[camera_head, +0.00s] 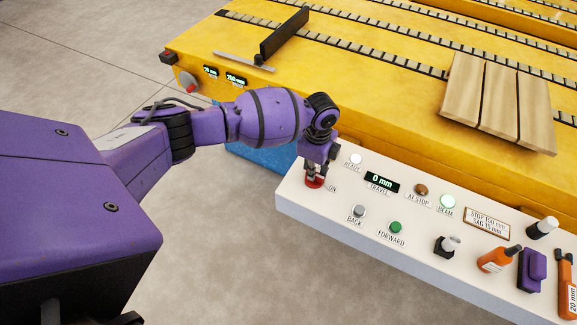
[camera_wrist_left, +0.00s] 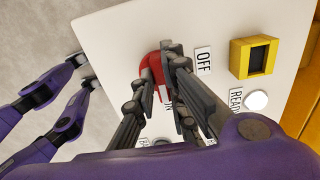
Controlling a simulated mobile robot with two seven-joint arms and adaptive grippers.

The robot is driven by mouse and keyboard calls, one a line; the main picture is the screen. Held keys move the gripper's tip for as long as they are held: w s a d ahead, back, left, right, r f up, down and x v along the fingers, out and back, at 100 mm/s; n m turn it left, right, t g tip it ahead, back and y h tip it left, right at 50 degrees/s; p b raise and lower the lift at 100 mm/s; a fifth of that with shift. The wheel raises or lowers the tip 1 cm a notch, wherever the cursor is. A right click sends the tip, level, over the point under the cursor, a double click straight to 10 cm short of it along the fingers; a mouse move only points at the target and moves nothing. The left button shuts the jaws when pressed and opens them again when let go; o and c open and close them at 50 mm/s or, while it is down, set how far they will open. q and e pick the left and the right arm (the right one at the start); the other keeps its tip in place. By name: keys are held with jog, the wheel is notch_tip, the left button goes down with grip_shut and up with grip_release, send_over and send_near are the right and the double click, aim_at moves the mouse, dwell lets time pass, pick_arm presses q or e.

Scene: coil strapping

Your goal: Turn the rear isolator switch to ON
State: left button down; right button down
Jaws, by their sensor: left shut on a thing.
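The red isolator switch (camera_head: 314,183) sits at the left end of the white control panel (camera_head: 300,207). My left gripper (camera_head: 317,170) comes down on it from above, and its fingers are shut on the red handle. In the left wrist view the red switch (camera_wrist_left: 151,66) shows between and behind the grey fingers (camera_wrist_left: 158,80). An OFF label (camera_wrist_left: 203,62) lies beside it, and an ON label (camera_head: 332,188) is on the panel close by. The fingers cover much of the handle, so I cannot tell which label it points to.
The panel also carries a READY lamp (camera_head: 355,159), a travel display (camera_head: 381,182), BACK (camera_head: 358,210) and FORWARD (camera_head: 395,227) buttons. A yellow box (camera_wrist_left: 253,57) stands near the switch. The yellow machine (camera_head: 370,90) lies behind.

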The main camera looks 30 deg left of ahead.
pick_arm(q)
jog(key=shift+w+d+r, duration=0.15)
jog(key=shift+r, duration=0.05)
jog(key=c, duration=1.8)
grip_release()
notch_tip(320, 180, up, 12)
